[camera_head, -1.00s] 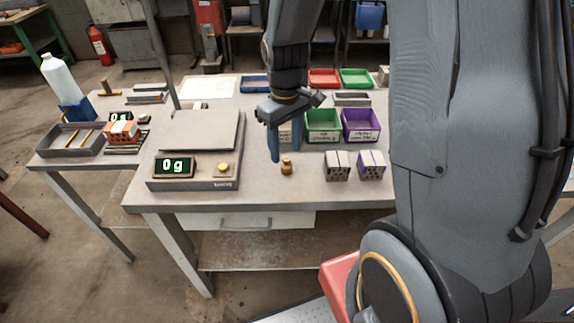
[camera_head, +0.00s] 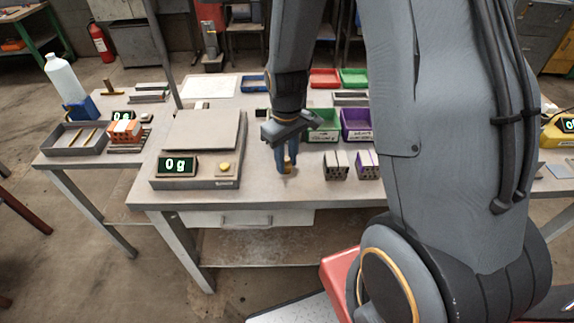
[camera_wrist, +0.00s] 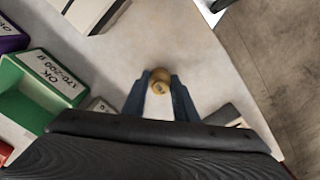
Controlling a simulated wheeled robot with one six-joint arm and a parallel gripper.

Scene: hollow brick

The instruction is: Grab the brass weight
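The brass weight (camera_wrist: 160,80) is a small gold knobbed cylinder standing on the table. In the wrist view it lies between the tips of my gripper (camera_wrist: 160,92), whose two blue fingers stand apart on either side of it. In the head view my gripper (camera_head: 287,168) points down over the weight's spot, and the fingers hide most of the weight. I cannot tell whether either finger touches it.
A scale (camera_head: 200,132) reading 0 g stands left of my gripper. The table's front strip is clear.

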